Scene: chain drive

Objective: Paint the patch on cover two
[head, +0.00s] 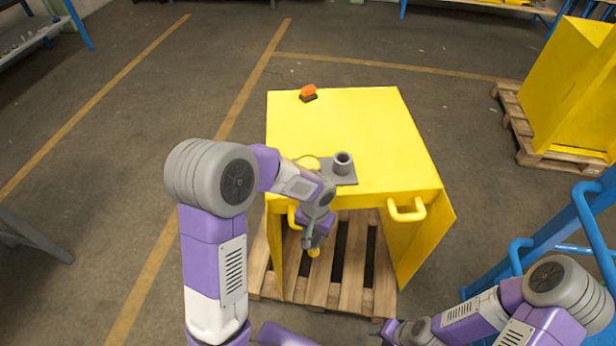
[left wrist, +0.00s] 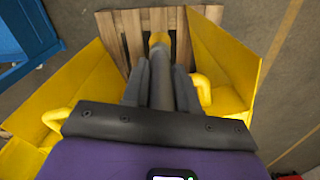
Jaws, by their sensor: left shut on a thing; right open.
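A yellow cover (head: 365,120) stands on a wooden pallet, with two yellow handles at its front, one of them the right handle (head: 406,210). My left gripper (head: 308,240) is in front of the cover's near edge. It is shut on a grey rod-shaped tool with a yellow tip (head: 313,252). In the left wrist view the tool (left wrist: 161,85) lies between the fingers and its yellow tip (left wrist: 159,39) points away over the pallet. My right gripper (head: 390,332) is low at the bottom edge, apart from the cover; its fingers are hard to make out. I cannot see a distinct patch.
A grey holder (head: 343,163) with a round cup sits on the cover's top, with a yellow round thing (head: 308,162) beside it. An orange-and-black item (head: 308,92) lies at the far left corner. Another yellow cover (head: 565,85) stands on a pallet at right. A blue frame (head: 590,225) is near my right arm.

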